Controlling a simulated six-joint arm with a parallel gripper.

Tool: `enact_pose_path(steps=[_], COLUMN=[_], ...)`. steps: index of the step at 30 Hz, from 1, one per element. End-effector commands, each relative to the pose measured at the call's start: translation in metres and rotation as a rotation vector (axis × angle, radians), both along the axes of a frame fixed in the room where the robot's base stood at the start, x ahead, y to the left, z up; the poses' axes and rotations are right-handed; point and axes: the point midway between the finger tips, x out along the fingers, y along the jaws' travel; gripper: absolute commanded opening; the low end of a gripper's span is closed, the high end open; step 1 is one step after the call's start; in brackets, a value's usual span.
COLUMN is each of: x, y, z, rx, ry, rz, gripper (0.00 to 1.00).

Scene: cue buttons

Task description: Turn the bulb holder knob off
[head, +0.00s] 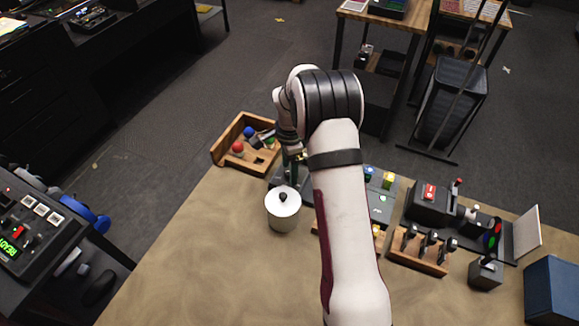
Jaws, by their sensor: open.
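My gripper (290,166) points down over the back left of the table, just behind a white lidded pot. It is small and partly hidden by my arm; it is open, and nothing shows between its fingers. A dark grey box (276,181) sits under the gripper, partly hidden by it and by the pot. I cannot tell whether this box is the bulb holder. No bulb or bulb holder knob can be made out clearly, and contact between gripper and box cannot be judged.
The white pot (283,212) has a black lid knob. A wooden tray (222,155) with coloured balls lies at the back left. Button boxes (381,208), a wooden lever block (418,254) and a red-button device (430,196) stand right of my arm. The table's front left (190,270) is clear.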

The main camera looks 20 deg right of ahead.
Motion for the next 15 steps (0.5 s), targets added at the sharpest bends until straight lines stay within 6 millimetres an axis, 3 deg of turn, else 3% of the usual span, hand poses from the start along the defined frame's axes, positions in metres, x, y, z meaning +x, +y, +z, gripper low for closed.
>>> enact_pose_path(steps=[2, 13, 15], x=[0.0000, 0.0001, 0.0001], y=[0.0000, 0.0000, 0.0000], z=[0.0002, 0.0006, 0.0007], rx=[0.000, 0.000, 0.000], ry=[0.000, 0.000, 0.000], rz=[0.000, 0.001, 0.001], gripper=[0.67, 0.02, 0.00])
